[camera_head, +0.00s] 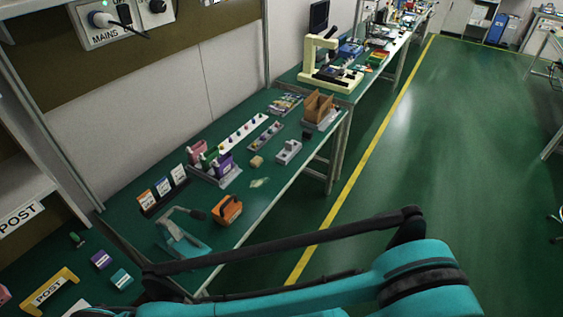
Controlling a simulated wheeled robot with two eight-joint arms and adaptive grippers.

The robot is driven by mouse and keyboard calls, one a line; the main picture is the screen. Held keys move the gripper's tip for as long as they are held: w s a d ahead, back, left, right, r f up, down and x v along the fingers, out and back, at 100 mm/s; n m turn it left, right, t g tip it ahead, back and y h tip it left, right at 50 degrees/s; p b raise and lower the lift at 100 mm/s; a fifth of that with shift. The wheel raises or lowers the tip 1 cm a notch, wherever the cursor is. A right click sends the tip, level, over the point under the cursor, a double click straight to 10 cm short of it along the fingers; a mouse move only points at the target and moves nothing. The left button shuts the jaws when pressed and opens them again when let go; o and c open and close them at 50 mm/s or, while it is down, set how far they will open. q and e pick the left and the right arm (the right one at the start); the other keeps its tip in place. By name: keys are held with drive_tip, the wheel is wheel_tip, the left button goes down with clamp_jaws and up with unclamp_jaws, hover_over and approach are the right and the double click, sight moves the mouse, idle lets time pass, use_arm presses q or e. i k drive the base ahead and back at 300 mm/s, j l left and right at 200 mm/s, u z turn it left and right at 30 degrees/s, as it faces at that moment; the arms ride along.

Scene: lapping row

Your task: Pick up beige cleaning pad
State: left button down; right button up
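A small beige block (257,161), which looks like the cleaning pad, lies on the green bench top in the head view. It sits right of the rack with purple and pink items and left of a small grey block. A pale, flat scrap (260,182) lies just in front of it, too small to identify. My teal and black arm links cross the bottom of the view, well short of the beige block. I see no gripper fingertips, and nothing touches the block.
An orange and black tool (229,210) and a teal lever device (182,236) stand nearer on the bench. The purple-item rack (222,166), a grey block (288,152) and a brown holder (319,109) stand around the pad. Green floor is clear beyond the bench edge.

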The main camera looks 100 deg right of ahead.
sight(256, 161)
drive_tip(key=z, duration=3)
drive_tip(key=i+l+z, duration=0.25)
drive_tip(key=i, duration=0.35)
drive_tip(key=i+z, duration=0.2)
drive_tip(key=i, duration=0.45)
